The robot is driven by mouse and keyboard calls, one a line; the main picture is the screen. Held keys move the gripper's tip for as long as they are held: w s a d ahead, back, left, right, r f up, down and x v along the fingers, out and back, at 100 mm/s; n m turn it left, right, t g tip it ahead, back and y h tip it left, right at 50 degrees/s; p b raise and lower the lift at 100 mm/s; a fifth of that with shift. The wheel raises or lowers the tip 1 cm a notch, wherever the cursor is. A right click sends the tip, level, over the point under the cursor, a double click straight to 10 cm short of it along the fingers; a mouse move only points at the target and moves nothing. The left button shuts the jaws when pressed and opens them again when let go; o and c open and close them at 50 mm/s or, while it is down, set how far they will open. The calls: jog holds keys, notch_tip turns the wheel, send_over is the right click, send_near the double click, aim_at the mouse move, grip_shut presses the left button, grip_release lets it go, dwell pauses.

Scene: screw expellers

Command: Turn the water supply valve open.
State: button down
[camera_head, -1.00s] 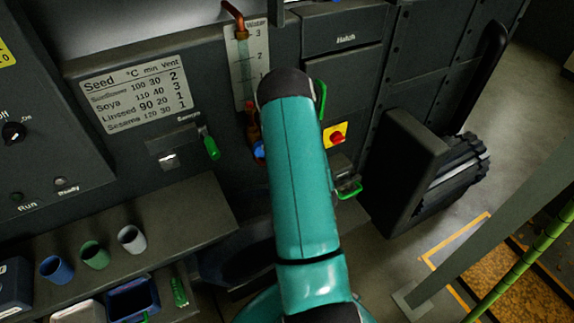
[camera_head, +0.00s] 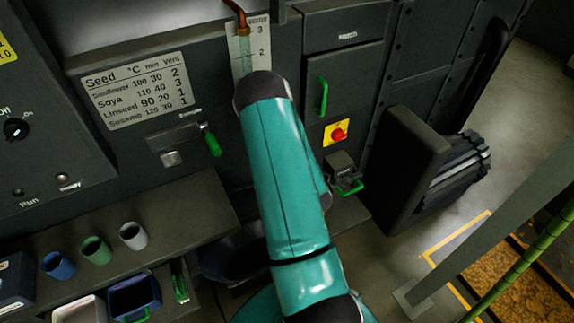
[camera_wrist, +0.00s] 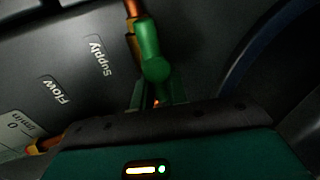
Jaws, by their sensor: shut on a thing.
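The supply valve shows in the wrist view as a green handle (camera_wrist: 150,52) on a copper-coloured pipe (camera_wrist: 132,8), beside the panel label "Supply" (camera_wrist: 100,54). My gripper (camera_wrist: 150,95) is at the lower end of this handle and shut on it; its dark housing hides most of the contact. In the head view my teal arm covers the gripper and the valve. The water gauge (camera_head: 262,52) with its numbered scale shows just above the arm, with a copper pipe (camera_head: 237,12) at its top.
A "Flow" label (camera_wrist: 55,90) is left of the valve. In the head view, a green-handled hatch (camera_head: 340,85), a red button (camera_head: 338,134) and a green sample lever (camera_head: 212,143) are near my arm. Cups (camera_head: 95,250) stand on the lower left shelf.

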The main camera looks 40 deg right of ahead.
jog(key=shift+s, duration=0.1)
jog(key=c, duration=1.5)
grip_release()
jog(key=shift+o, duration=0.2)
jog(key=v, duration=1.3)
jog(key=shift+s, duration=0.35)
jog(key=shift+a, duration=0.1)
